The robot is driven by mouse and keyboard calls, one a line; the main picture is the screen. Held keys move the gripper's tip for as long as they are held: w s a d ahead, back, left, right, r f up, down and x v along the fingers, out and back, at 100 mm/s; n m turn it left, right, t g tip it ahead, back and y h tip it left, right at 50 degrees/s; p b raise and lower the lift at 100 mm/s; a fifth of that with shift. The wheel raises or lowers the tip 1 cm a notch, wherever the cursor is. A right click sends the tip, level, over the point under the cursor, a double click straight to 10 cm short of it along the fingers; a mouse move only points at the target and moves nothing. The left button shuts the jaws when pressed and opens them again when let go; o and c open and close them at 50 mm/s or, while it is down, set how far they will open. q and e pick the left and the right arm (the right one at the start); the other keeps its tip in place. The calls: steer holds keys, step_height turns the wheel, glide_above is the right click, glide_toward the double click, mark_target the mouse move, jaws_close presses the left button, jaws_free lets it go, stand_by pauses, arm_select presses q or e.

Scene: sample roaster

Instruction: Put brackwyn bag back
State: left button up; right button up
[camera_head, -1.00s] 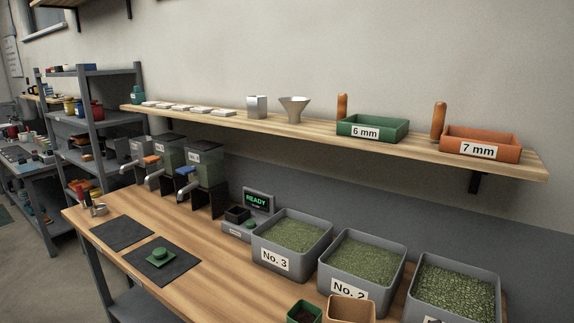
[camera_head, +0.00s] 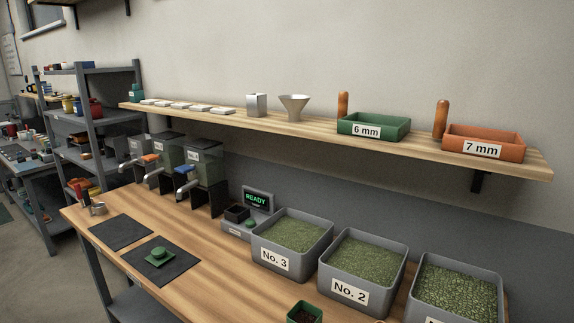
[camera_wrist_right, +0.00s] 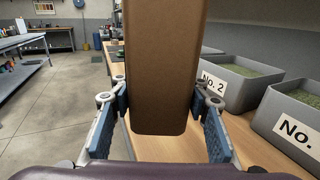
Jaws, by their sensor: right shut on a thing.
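A tall, plain brown bag (camera_wrist_right: 163,70) stands upright between the blue-padded fingers of my right gripper (camera_wrist_right: 163,118) in the right wrist view. The fingers are shut on its sides, and no label shows on the face towards me. The bag hides what lies straight behind it. In the head view the right gripper is out of frame; only a sliver of something tan shows at the bottom edge. My left gripper is in neither view.
The wooden bench (camera_head: 190,245) holds grey bins No. 3 (camera_head: 283,269) and No. 2 (camera_head: 350,291), a third bin (camera_head: 420,285), a green cup (camera_head: 304,312) and dark mats (camera_head: 121,232). The wall shelf (camera_head: 225,117) carries 6 mm (camera_head: 372,126) and 7 mm (camera_head: 484,142) trays.

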steer(key=s+m+h, duration=0.1)
steer(key=h, duration=0.1)
steer(key=s+d+m+t+h, duration=0.1)
steer(key=h, duration=0.1)
steer(key=s+d+m+t+h, duration=0.1)
steer(key=m, duration=0.1)
steer(key=shift+s+h, duration=0.15)
steer(key=shift+h, duration=0.25)
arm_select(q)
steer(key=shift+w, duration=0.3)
arm_select(e)
steer(key=s+m+h, duration=0.1)
steer(key=h, duration=0.1)
steer(key=s+d+m+h, duration=0.1)
steer(key=shift+t+h, duration=0.4)
steer(key=shift+d, duration=0.1)
steer(key=shift+w, duration=0.15)
